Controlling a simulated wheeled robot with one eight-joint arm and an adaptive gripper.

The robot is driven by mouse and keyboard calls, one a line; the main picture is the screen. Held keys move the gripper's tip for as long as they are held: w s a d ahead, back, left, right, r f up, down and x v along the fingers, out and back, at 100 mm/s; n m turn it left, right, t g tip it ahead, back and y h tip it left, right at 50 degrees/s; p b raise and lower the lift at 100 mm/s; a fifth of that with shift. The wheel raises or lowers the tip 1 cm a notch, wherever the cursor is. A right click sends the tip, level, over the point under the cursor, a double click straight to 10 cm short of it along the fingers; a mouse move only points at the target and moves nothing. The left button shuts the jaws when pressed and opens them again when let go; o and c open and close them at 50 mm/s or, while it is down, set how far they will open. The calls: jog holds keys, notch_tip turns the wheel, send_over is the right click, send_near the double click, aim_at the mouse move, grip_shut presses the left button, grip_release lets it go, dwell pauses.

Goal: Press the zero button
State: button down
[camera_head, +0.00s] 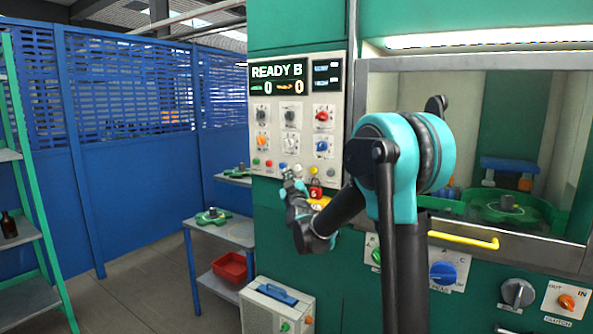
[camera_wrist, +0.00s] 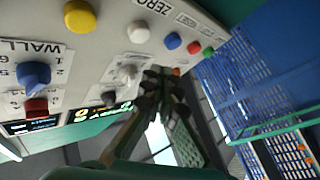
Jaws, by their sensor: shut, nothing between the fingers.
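The white button (camera_wrist: 138,32) beside the "ZERO" lettering (camera_wrist: 152,6) sits on the pale control panel. In the head view the white button (camera_head: 297,168) is in the panel's lower row. My gripper (camera_head: 289,176) is in front of the panel's lower edge, just below that row. In the wrist view my gripper's dark fingers (camera_wrist: 162,84) are together and empty. They appear apart from the white button, and contact with the panel cannot be told.
Blue (camera_wrist: 172,41), red (camera_wrist: 194,47) and green (camera_wrist: 208,51) buttons lie to one side of the white one, a yellow button (camera_wrist: 80,16) to the other. Several knobs stand close by. A red padlock (camera_head: 316,191) hangs near my gripper.

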jog(key=shift+s+a, duration=0.6)
jog(key=shift+s, duration=0.25)
jog(key=s+d+f+m+g+h, duration=0.1)
jog(key=s+d+f+g, duration=0.4)
jog(key=s+f, duration=0.6)
jog(key=s+d+f+m+g, duration=0.3)
jog(key=s+d+f+g, duration=0.2)
jog(key=s+f, duration=0.7)
jog(key=s+d+f+m+g+h, duration=0.1)
jog(key=s+d+f+m+g, duration=0.2)
jog(key=s+f, duration=0.9)
jog(key=s+d+g, duration=0.3)
jog(key=s+g, duration=0.1)
jog(key=s, duration=0.3)
jog(key=shift+f+h, duration=0.15)
jog(key=shift+h, duration=0.15)
